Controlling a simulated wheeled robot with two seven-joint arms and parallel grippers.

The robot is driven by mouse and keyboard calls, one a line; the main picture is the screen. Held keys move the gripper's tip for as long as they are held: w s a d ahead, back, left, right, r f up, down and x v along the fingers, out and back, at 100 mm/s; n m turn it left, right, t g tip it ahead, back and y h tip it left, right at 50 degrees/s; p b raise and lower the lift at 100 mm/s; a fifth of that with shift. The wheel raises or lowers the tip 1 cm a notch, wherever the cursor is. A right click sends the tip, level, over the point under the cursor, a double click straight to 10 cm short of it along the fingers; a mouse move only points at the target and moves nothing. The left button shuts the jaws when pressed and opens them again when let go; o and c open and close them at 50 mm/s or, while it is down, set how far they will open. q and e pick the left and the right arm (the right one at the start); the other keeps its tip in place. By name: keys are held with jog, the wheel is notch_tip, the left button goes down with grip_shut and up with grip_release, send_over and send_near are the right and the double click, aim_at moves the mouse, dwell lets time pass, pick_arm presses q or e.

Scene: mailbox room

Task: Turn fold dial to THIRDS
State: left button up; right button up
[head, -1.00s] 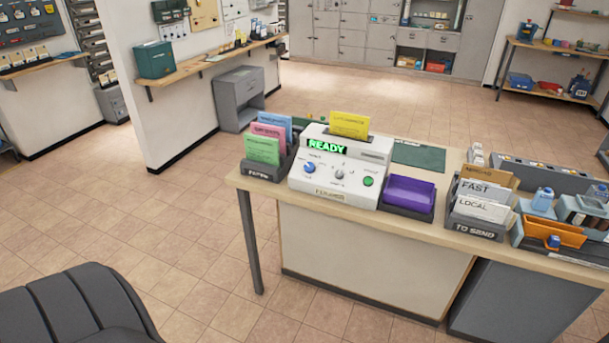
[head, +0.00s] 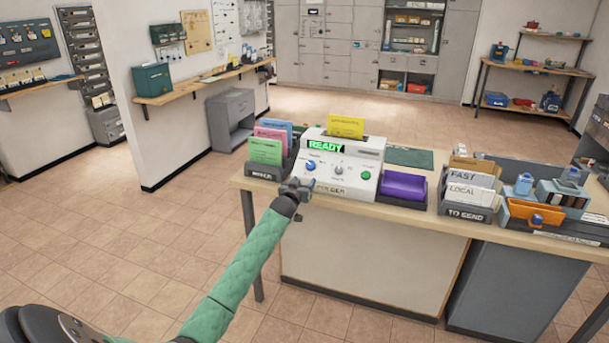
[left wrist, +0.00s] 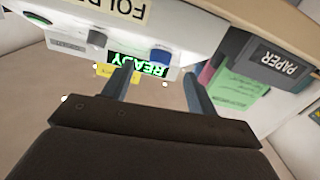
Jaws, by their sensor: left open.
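The white folder machine (head: 340,178) stands on the table with a green READY display (head: 325,147). Its front has a blue knob (head: 311,165), a smaller grey knob (head: 339,170) and a green button (head: 366,175). The dial markings are too small to read. My left gripper (head: 299,184) is open and empty, just in front of the machine's lower left front. In the left wrist view, the machine appears upside down, with the blue knob (left wrist: 160,57) beyond the gap between my fingers (left wrist: 158,82) and apart from them. My right gripper is out of view.
A paper rack (head: 268,158) with colored sheets stands left of the machine. A tray with a purple piece (head: 404,186) sits to its right. A TO SEND rack (head: 466,208) is farther right. The floor (head: 180,225) left of the table is clear.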

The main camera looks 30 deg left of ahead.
aim_at(309, 165)
pick_arm(q)
jog(key=w+a, duration=0.1)
jog(key=w, duration=0.1)
jog(key=w+r+p, duration=0.1)
jog(key=w, duration=0.2)
jog(key=w+a+r+p, duration=0.1)
jog(key=w, duration=0.1)
jog(key=shift+w+a, duration=0.35)
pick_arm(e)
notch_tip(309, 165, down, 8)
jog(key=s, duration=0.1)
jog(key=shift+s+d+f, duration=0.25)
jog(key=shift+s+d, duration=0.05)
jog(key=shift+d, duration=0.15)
pick_arm(q)
jog(key=shift+c, duration=0.5)
jog(key=c, duration=0.9)
